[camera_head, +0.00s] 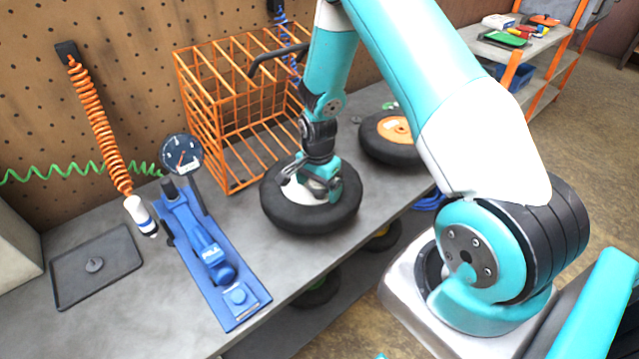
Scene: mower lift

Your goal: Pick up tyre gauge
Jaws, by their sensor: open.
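A round dial gauge (182,155) with a dark face and a red needle stands upright at the back end of a blue foot-pump-like device (215,255) on the bench. I cannot tell whether this dial is the tyre gauge, and no separate gauge is clear. My gripper (323,192) points down over the middle of a black tyre (283,212) with a pale hub, right of the blue device. It is open. The fingertips are small and partly hidden, so I cannot tell whether they touch the hub.
An orange wire cage (215,125) stands behind the tyre. A second tyre with an orange hub (395,130) lies to the right. An orange coiled hose (95,120) with a white-and-blue end (139,213) hangs at left, above a dark tray (75,285).

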